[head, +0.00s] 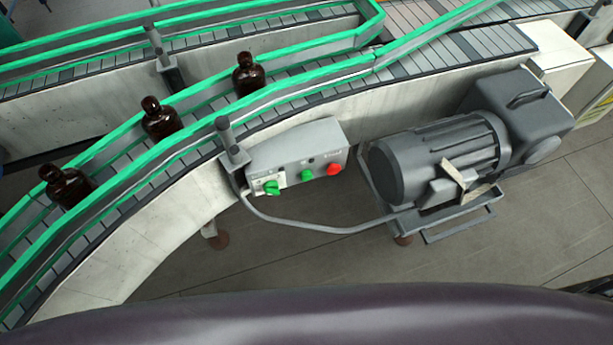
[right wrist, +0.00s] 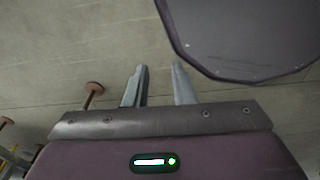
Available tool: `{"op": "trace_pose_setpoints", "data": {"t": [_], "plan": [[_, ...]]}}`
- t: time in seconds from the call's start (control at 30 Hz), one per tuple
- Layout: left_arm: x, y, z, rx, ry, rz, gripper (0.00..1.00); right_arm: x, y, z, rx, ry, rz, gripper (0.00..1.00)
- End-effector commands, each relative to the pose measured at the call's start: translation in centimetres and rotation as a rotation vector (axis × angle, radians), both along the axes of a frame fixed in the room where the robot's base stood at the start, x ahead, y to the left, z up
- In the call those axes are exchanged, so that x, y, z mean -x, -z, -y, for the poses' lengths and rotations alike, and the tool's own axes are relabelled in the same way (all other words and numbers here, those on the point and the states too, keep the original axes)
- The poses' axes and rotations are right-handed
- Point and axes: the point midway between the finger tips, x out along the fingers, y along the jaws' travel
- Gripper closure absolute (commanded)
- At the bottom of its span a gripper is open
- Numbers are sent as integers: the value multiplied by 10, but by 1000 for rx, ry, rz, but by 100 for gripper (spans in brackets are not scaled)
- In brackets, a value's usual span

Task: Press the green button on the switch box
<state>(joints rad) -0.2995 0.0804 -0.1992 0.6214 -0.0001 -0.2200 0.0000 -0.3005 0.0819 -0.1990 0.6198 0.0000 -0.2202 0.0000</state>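The grey switch box (head: 297,148) is mounted on the outer side of the curved conveyor in the head view. Its front face carries a green rotary switch (head: 272,188) on the left, a green button (head: 306,176) in the middle and a red button (head: 334,169) on the right. Nothing covers these controls. My right gripper (right wrist: 159,70) shows only in the right wrist view, with its two fingers apart and nothing between them, above the floor. The switch box is not in that view. My left gripper is in neither view.
Amber bottles (head: 161,118) stand on the conveyor between green rails (head: 190,141). A grey motor (head: 440,155) sits right of the box. A cable (head: 300,226) loops below the box to the motor. A post (head: 231,140) stands at the box's left. The floor (head: 330,262) in front is clear.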

Motion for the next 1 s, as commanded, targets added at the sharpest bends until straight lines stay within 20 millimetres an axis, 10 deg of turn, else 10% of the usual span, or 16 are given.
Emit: {"op": "trace_pose_setpoints", "data": {"t": [0.17,1.0], "plan": [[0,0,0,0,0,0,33,0,0,0,0,0,0,100],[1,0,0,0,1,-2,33,0,0,-4,-4,0,0,100]]}}
